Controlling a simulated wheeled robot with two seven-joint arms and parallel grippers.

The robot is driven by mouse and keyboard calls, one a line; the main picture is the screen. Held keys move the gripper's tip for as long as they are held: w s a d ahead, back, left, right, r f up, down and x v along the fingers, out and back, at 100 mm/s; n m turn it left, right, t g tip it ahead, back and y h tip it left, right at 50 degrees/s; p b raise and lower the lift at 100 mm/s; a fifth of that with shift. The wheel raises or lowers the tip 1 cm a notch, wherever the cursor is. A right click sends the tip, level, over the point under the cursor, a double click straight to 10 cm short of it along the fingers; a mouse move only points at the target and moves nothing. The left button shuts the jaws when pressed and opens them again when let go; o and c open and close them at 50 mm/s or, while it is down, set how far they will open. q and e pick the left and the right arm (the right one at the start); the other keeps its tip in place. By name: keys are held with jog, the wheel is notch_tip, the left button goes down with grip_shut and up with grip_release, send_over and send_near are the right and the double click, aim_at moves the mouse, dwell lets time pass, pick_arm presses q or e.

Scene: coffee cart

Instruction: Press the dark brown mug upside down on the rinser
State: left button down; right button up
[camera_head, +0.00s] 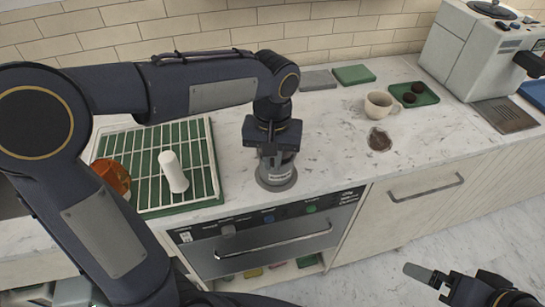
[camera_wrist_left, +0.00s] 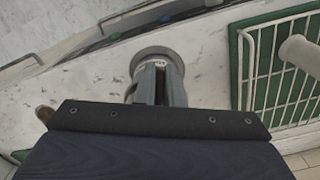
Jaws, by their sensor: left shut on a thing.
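My left gripper (camera_head: 276,160) reaches down over the round grey rinser (camera_head: 276,186), which is set in the counter near its front edge. It is shut on a grey, cup-like thing that the fingers mostly hide. This thing sits right over the rinser's middle and seems to touch it. In the left wrist view the gripper (camera_wrist_left: 158,88) points at the rinser (camera_wrist_left: 138,58), and its fingers cover much of the held thing. I cannot make out a dark brown colour on it or which way up it is. My right gripper (camera_head: 424,274) is low at the right, far from the counter.
A coffee machine (camera_head: 480,50) stands far right.

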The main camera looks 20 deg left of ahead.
pick_arm(q)
jog(key=shift+f+b, duration=0.65)
jog(key=shift+f, duration=0.3)
dwell(0.7)
dwell(2.5)
notch_tip(320, 180, up, 7)
jog(key=p, duration=0.6)
jog(key=shift+r, duration=0.1)
jog(key=shift+s, duration=0.1)
dwell(0.5)
